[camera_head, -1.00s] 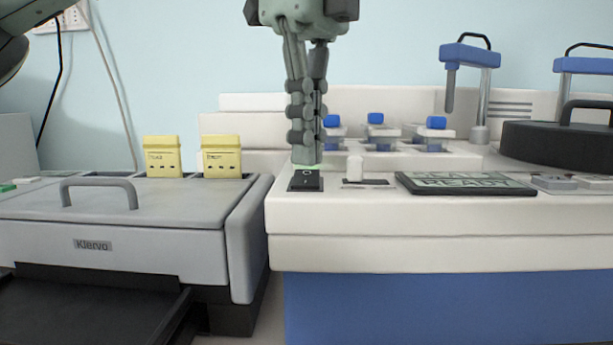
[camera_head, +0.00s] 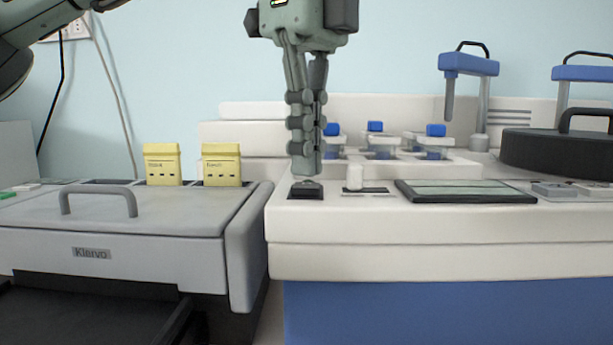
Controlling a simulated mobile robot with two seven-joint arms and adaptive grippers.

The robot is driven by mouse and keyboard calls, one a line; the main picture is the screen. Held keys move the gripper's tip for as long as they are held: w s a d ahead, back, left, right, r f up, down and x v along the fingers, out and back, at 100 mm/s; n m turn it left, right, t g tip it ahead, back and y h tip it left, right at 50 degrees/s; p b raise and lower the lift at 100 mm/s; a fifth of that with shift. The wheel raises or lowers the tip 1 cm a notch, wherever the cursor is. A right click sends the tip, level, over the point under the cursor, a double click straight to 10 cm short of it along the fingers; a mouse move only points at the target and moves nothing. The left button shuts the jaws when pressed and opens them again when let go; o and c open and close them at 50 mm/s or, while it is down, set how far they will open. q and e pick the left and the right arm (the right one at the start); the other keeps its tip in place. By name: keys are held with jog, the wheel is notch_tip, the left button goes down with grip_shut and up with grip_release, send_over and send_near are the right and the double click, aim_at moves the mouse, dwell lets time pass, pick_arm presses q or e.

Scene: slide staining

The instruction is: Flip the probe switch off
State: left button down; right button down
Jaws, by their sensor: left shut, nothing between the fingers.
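The black rocker switch (camera_head: 305,192) sits at the front left corner of the white and blue machine's top. My left gripper (camera_head: 306,172) points straight down with its fingers shut and empty. Its tips are right above the switch, touching it or nearly so; I cannot tell which. The switch's top face is now mostly out of sight, and its markings cannot be read. The flat display (camera_head: 468,191) to the right of the switch is blank, a plain grey-green. My right gripper is not in view.
A white slider knob (camera_head: 355,177) stands close to the right of the switch. Several blue-topped clips (camera_head: 375,127) are behind it. A grey box with a handle (camera_head: 98,201) and two yellow packs (camera_head: 221,165) stand to the left. A black round lid (camera_head: 560,146) is at the right.

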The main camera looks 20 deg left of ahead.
aim_at(307, 183)
pick_arm(q)
jog(key=shift+r+p, duration=1.3)
jog(key=shift+r, duration=1.85)
